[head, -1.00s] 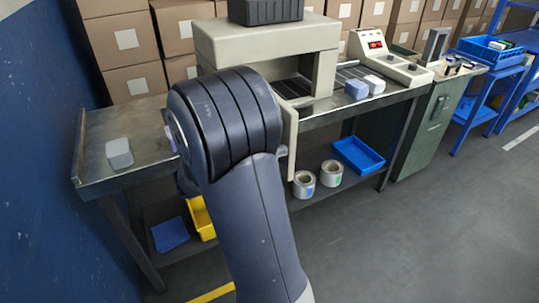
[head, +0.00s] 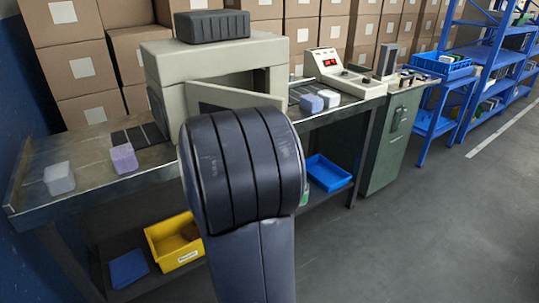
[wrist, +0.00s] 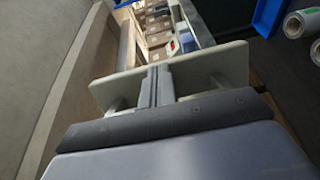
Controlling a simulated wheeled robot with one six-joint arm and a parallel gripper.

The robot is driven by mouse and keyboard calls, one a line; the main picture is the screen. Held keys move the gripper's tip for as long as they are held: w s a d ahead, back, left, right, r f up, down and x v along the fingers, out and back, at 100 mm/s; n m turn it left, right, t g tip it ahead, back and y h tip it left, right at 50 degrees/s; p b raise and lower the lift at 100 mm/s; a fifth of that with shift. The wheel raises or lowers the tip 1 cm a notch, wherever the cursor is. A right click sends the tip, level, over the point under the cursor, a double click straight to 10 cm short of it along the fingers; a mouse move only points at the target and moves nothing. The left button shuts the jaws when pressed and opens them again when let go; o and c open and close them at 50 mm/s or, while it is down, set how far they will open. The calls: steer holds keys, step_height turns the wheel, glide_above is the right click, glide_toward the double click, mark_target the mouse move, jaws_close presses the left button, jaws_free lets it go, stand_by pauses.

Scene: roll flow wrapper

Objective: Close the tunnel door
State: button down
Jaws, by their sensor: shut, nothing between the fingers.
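The tunnel (head: 165,70) is a beige box on the bench in the head view. Its door (head: 240,97) is a beige panel across the lower front, standing ajar, with part of the opening (head: 262,82) visible above and behind it. My arm hides the door's lower part and my gripper in the head view. In the wrist view, my gripper (wrist: 158,78) is shut and empty. A pale panel (wrist: 215,68), which looks like the door, lies across the picture at the fingers. I cannot tell whether they touch it.
A purple block (head: 124,158) and a grey block (head: 59,178) sit on the bench's left. Two pale blocks (head: 312,103) sit right of the tunnel near a control box (head: 335,70). A yellow bin (head: 172,240) and a blue tray (head: 326,173) are below. Floor at right is clear.

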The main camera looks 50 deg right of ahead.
steer(key=w+d+n+t+y+b, duration=0.1)
steer(key=w+d+n+t+b, duration=0.2)
steer(key=d+b, duration=0.45)
steer(key=w+d+n+t+y+b, duration=0.1)
steer(key=w+d+n+t+b, duration=0.2)
steer(key=d+b, duration=0.45)
steer(key=w+d+n+t+y+p, duration=0.1)
steer(key=w+d+t+p, duration=0.1)
steer(key=w+d+p, duration=0.1)
steer(key=w+d+n+t+y+p, duration=0.1)
steer(key=w+d+t+y+p, duration=0.1)
steer(key=w+d, duration=0.3)
steer(key=w+d+n+t+y+p, duration=0.1)
steer(key=w+d+t+p, duration=0.2)
steer(key=w+d+p, duration=0.1)
steer(key=shift+w+d+r+n+y+p, duration=0.15)
steer(key=shift+w+d+n+p, duration=0.1)
steer(key=shift+w, duration=0.15)
steer(key=shift+w+d+r+n+y+p, duration=0.15)
steer(key=shift+w+p, duration=0.1)
steer(key=shift+w, duration=0.15)
steer(key=shift+a, duration=0.1)
